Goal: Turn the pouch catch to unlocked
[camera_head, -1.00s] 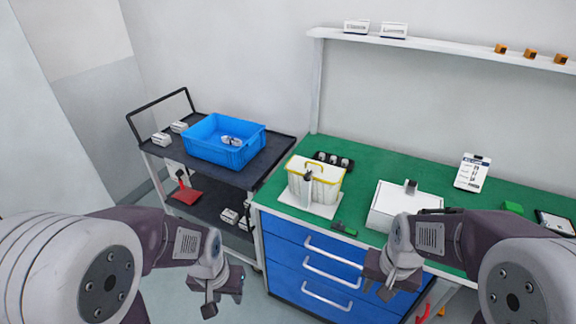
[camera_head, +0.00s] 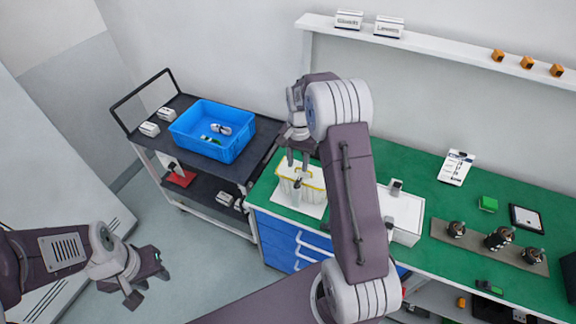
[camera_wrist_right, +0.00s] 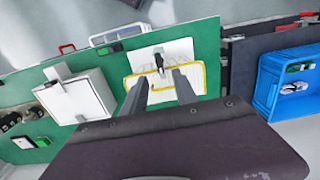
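The pouch (camera_head: 312,190) is a whitish, box-like thing with a yellow rim, standing on a white plate (camera_head: 311,209) on the green bench. It also shows in the right wrist view (camera_wrist_right: 160,94). A dark upright piece, apparently the catch (camera_wrist_right: 159,62), is at its front; its turn position is too small to tell. My right gripper (camera_head: 298,162) points down above the pouch. Its two fingers are apart with nothing between them, as the right wrist view (camera_wrist_right: 160,82) shows. My left gripper (camera_head: 146,285) hangs over the floor, fingers apart and empty.
A white box (camera_head: 404,212) stands right of the pouch, partly behind my right arm. A dark cart with a blue bin (camera_head: 213,130) stands to the left. A rack with several dark parts (camera_head: 490,243) is on the bench at right. A shelf (camera_head: 440,48) runs above.

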